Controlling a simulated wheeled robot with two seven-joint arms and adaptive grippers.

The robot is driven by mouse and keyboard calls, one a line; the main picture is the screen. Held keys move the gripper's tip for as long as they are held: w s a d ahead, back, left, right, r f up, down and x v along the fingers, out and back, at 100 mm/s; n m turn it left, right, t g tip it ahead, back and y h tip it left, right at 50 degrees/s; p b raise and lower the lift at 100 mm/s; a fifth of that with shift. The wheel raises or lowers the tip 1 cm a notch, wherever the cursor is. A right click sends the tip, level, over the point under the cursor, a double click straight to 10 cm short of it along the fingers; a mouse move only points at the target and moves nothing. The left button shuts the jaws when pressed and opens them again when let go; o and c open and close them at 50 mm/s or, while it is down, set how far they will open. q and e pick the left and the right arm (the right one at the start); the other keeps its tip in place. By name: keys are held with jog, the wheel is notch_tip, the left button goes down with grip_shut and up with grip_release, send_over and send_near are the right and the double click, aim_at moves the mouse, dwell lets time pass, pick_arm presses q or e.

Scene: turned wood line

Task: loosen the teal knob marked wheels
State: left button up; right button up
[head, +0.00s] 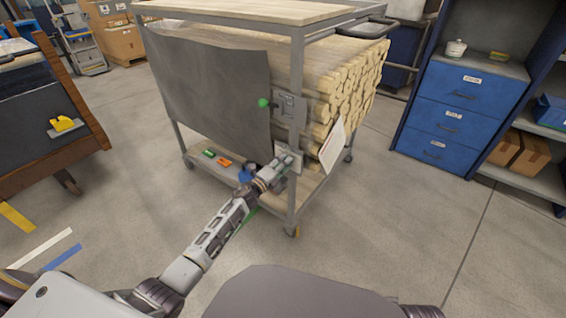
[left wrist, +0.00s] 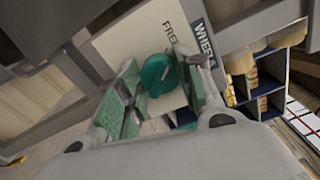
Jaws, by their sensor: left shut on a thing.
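The teal knob (left wrist: 157,75) shows in the left wrist view on a pale plate (left wrist: 125,45), next to a dark label reading "WHEEL…" (left wrist: 203,42) and the word "FREE". My left gripper (left wrist: 163,88) has its green-padded fingers on either side of the knob and is shut on it. In the head view my left gripper (head: 285,166) reaches the lower part of the cart's near post and hides the knob. My right gripper is not in view.
The cart (head: 298,75) carries a stack of pale wooden rods (head: 345,95) behind a grey sheet (head: 215,95). Blue drawers (head: 458,110) stand right; the floor in front is clear.

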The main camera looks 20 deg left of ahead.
pick_arm(q)
jog(key=shift+f+n, duration=0.1)
jog(key=shift+n, duration=0.6)
jog(key=o, duration=1)
jog(key=shift+o, duration=0.2)
jog(key=shift+s, duration=0.2)
jog(key=v, duration=1.1)
jog(key=shift+s+a, duration=0.15)
jog(key=shift+s, duration=0.15)
